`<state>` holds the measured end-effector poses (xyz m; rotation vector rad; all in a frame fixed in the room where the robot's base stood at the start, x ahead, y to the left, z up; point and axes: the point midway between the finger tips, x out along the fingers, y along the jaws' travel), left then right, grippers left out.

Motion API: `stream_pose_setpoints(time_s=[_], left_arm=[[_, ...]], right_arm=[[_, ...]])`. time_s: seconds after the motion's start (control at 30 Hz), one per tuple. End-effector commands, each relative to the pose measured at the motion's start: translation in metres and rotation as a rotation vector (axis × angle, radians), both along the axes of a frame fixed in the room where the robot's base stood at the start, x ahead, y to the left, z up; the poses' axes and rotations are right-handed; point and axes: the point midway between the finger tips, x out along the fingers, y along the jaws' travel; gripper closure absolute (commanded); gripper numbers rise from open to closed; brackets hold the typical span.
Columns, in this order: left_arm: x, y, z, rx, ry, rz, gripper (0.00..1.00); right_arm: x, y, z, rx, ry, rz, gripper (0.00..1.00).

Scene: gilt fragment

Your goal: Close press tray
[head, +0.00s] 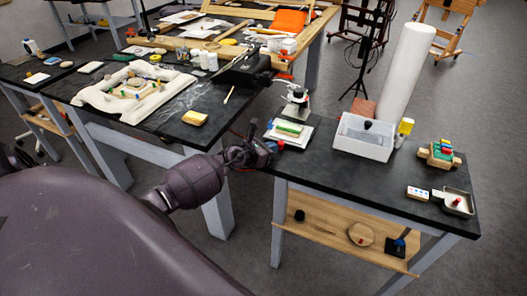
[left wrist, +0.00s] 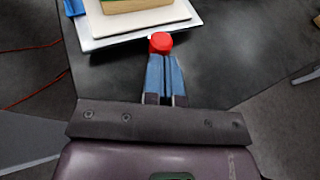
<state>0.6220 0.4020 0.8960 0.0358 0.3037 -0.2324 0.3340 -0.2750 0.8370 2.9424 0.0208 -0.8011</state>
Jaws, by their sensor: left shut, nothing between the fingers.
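The press tray (head: 306,137) is a flat white tray at the left end of the right-hand dark table, with a green and tan block (head: 289,129) on it. A small black and white press (head: 295,97) stands just behind it. In the left wrist view the white tray (left wrist: 104,43) shows at the top, with a round red knob (left wrist: 161,42) at its near edge. My left gripper (left wrist: 164,65) is shut and empty, its blue fingertips right at the knob; I cannot tell whether they touch. In the head view my left gripper (head: 273,146) is at the table's left edge. My right gripper is not in view.
A white bin (head: 364,146) stands right of the tray, with a tall white roll (head: 400,75) behind it. Coloured blocks (head: 440,153) and a small dish (head: 458,203) sit farther right. Another cluttered table lies at left.

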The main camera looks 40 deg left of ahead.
Motion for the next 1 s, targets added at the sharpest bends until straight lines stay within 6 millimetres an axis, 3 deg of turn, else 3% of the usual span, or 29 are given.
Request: stream_pose_setpoints(time_s=[0.53, 1.0], left_arm=[[0.010, 0.000, 0.000, 0.001, -0.001, 0.000, 1.00], [0.074, 0.015, -0.004, 0.001, 0.002, -0.001, 1.00]], right_arm=[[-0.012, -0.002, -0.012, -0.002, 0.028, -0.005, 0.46], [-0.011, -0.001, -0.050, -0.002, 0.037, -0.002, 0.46]])
